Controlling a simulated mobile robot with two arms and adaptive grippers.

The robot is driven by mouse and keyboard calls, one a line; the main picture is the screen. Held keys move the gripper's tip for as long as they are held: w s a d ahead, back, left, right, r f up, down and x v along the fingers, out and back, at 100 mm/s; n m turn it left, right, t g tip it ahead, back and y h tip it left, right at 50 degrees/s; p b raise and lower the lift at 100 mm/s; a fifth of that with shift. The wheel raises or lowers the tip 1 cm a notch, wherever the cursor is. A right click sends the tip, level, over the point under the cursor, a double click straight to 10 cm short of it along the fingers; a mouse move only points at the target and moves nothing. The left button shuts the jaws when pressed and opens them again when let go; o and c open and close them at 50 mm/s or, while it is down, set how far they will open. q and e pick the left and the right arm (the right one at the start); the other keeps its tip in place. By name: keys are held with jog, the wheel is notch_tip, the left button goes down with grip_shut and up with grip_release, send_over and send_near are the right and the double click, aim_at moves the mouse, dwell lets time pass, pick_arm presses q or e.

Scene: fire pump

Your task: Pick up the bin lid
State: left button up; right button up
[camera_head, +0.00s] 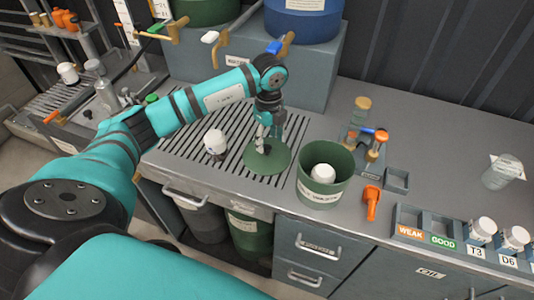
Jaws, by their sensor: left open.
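A round green lid (254,162) lies on the slotted drain area of the counter. My left arm comes in from the left, and my left gripper (264,147) points down over the middle of the lid. The gripper is open, with its fingertips at or just above the lid; I cannot tell whether they touch it. The gripper hides part of the lid's centre. A green bin (312,192) stands open to the right of the lid, with a white-capped container (323,173) inside. My right gripper is not in view.
A white-capped jar (215,143) stands left of the lid. An orange scoop (371,202) and a small stand with a valve (375,145) are right of the bin. Labelled trays (425,222) sit at the front right. A clear cup (502,172) stands farther right.

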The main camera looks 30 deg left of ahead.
aim_at(267, 147)
pick_arm(q)
jog(key=f, duration=0.1)
jog(key=f+p, duration=0.1)
jog(key=f, duration=0.2)
jog(key=shift+a+f+p, duration=0.25)
jog(key=shift+a+p, duration=0.05)
jog(key=shift+a, duration=0.05)
jog(key=shift+w+f, duration=0.1)
jog(key=shift+f, duration=0.15)
grip_shut()
